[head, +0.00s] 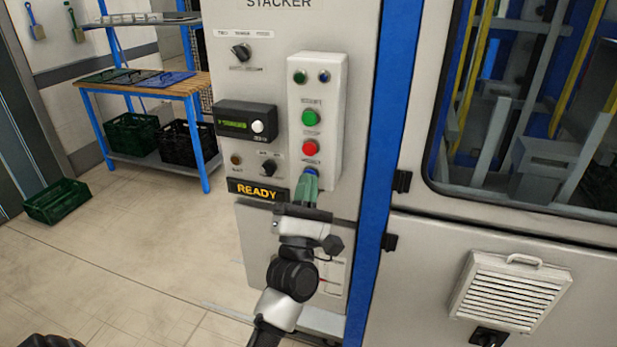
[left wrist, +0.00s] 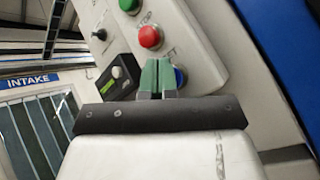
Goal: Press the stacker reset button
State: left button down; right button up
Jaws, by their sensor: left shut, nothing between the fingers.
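The white button box (head: 335,95) on the stacker panel carries a green button (head: 310,118), a red button (head: 310,148) and, lowest, a blue button (head: 309,171). The blue button, apparently the reset button, is mostly hidden behind my left gripper (head: 307,178). In the left wrist view part of the blue button (left wrist: 180,77) shows just right of my green fingertips (left wrist: 157,64), below the red button (left wrist: 150,37). The left gripper is shut with nothing in it. Its tips are at or very near the blue button; I cannot tell if they touch. My right gripper is not in view.
A lit sign (head: 257,191) reads READY, below a small display (head: 245,120) and knobs. A blue post (head: 385,150) and a windowed cabinet stand to the right. A shelf table (head: 150,90) with crates is at the left; the floor (head: 130,240) before it is mostly clear.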

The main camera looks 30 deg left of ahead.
pick_arm(q)
jog(key=shift+s+d, duration=0.2)
jog(key=shift+s, duration=0.6)
jog(key=shift+f, duration=0.1)
jog(key=shift+s+d, duration=0.2)
jog(key=shift+s, duration=0.6)
jog(key=shift+s+d, duration=0.15)
jog(key=shift+s, duration=0.65)
jog(key=shift+s+d, duration=0.2)
jog(key=shift+s, duration=0.6)
